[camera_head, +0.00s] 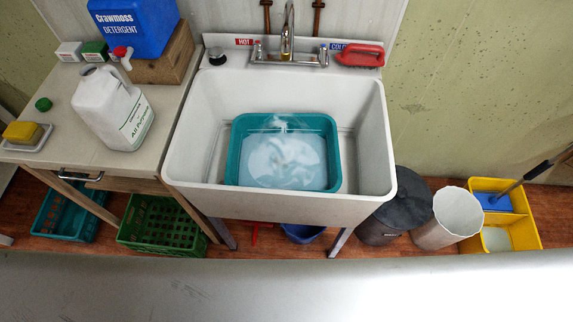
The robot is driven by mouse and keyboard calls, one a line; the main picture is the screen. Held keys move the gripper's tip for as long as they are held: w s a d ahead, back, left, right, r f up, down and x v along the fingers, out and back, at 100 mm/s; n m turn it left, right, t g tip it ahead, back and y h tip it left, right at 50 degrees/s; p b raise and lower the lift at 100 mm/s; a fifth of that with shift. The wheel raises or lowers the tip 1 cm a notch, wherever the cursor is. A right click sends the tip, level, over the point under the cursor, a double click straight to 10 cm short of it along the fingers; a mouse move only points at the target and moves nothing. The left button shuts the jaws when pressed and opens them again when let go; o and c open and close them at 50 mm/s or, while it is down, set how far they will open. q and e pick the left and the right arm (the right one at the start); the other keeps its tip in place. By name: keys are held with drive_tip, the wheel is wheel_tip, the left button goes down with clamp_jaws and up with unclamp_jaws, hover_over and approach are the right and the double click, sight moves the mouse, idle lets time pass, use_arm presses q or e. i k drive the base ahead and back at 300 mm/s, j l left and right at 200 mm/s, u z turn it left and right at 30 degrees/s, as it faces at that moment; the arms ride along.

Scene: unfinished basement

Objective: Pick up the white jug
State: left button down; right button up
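The white jug (112,108) stands on the counter (165,110) to the left of the sink. It has a printed label with green lettering on its front and a handle and neck at its upper left. A spray or pump top with a red part (122,54) shows right behind the jug; I cannot tell whether it belongs to it. Neither of my grippers shows in the view, and nothing is touching the jug.
A blue detergent container (133,28) on a wooden box (165,60) stands behind the jug. A sponge on a dish (25,135) and a green cap (43,104) lie to its left. The sink (365,150) on the right holds a teal basin (235,150) of water. Crates sit below the counter.

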sight(119, 113)
drive_tip(key=l+u, duration=0.2)
drive_tip(key=l, duration=0.3)
drive_tip(key=k+l+u, duration=0.15)
drive_tip(key=l, duration=0.35)
drive_tip(key=k+l+u, duration=0.2)
drive_tip(key=l, duration=0.3)
drive_tip(key=i, duration=0.1)
